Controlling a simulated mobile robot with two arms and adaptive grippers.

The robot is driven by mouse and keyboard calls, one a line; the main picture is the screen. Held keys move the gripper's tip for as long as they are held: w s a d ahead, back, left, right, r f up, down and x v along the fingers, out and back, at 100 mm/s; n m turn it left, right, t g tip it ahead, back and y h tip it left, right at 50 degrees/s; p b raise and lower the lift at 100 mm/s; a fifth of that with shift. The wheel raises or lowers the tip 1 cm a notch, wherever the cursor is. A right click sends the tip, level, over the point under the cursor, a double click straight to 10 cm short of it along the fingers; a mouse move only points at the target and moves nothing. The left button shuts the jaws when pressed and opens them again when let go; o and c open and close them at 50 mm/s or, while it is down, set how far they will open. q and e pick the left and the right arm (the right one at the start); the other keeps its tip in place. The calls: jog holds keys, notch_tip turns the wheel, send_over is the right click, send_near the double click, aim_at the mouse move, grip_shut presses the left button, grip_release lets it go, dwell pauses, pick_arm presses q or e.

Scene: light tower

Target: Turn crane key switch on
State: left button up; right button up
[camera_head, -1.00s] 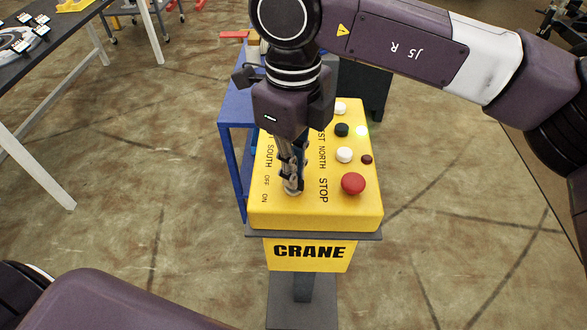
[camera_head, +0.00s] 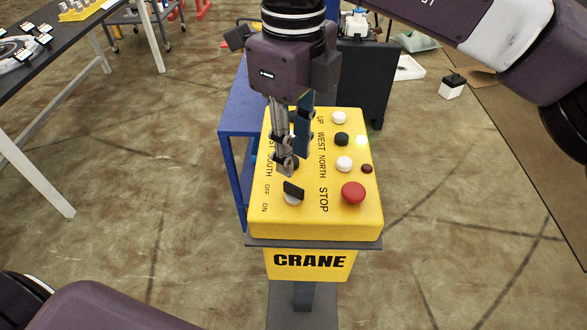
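The yellow crane control box (camera_head: 365,222) stands on a dark pedestal, with "CRANE" on its front. The key switch (camera_head: 293,192) is near its front left, a black handle on a pale round base beside the "OFF" and "ON" labels. The handle lies slantwise, its left end farther back. My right gripper (camera_head: 287,165) is just behind and above the switch, apart from it in the picture. Its fingers overlap in this view, so I cannot tell whether they are open. My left gripper is out of view; only part of my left arm shows at the lower left.
A red STOP button (camera_head: 353,193) and several white and black buttons sit right of the switch. A greenish-white light glows beside them. A blue cart (camera_head: 232,140) stands behind the box. A dark table (camera_head: 45,50) is at the upper left. Open floor lies left and right.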

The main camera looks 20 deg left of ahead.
notch_tip(320, 180, up, 5)
jog(key=shift+r, duration=0.1)
dwell(0.5)
